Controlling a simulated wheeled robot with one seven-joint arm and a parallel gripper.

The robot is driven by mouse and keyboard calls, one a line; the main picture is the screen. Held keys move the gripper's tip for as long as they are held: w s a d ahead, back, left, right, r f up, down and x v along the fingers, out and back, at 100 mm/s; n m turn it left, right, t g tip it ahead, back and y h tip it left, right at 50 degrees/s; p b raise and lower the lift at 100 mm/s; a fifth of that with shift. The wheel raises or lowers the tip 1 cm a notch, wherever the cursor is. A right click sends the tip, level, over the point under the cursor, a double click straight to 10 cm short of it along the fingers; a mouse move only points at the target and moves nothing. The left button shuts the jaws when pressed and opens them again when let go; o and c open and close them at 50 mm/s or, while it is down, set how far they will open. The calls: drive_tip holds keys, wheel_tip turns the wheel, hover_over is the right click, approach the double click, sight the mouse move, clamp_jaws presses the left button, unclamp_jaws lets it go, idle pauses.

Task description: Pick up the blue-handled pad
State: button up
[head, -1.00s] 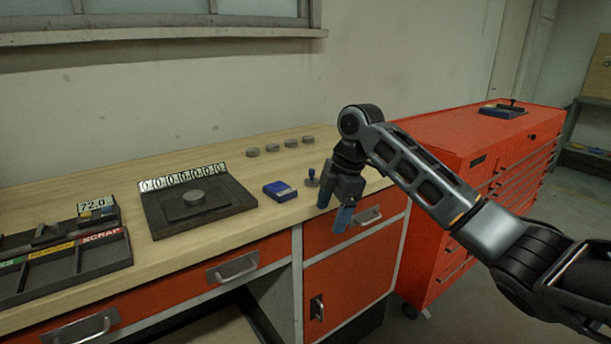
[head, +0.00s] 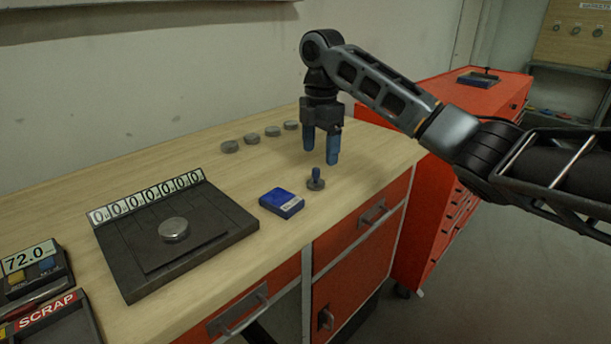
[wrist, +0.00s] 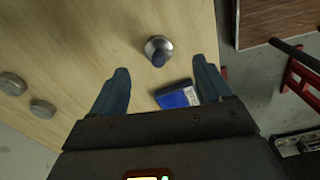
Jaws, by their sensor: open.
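The blue-handled pad (head: 316,181) stands upright on the wooden bench top near its front right edge, a small grey disc with a blue knob on top. My gripper (head: 321,157) is open and empty, pointing down, above and just behind the pad in the head view. Its blue fingers (wrist: 158,78) are spread apart and do not touch the pad.
A blue box (head: 282,203) lies left of the pad. Several grey discs (head: 252,138) sit behind. A dark plate with a number display (head: 172,228) holds one disc at left. An orange cabinet (head: 440,190) stands right, past the bench edge.

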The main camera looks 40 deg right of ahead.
sight(315, 168)
drive_tip(key=f, duration=0.2)
drive_tip(key=f+p, duration=0.1)
drive_tip(key=f, duration=0.4)
drive_tip(key=shift+w+a+f, duration=0.2)
drive_tip(key=shift+a, duration=0.15)
drive_tip(key=c, duration=1.3)
drive_tip(key=shift+o, duration=0.2)
drive_tip(key=shift+r, duration=0.1)
drive_tip(key=shift+r, duration=0.65)
wheel_tip(315, 168, up, 3)
drive_tip(key=shift+f+b, duration=0.1)
drive_tip(key=shift+b, duration=0.25)
drive_tip(key=s+d+r, duration=0.6)
drive_tip(key=s+d, duration=0.1)
drive_tip(key=d, duration=0.1)
drive_tip(key=shift+s+d+r, duration=0.35)
drive_tip(key=shift+s+r, duration=0.05)
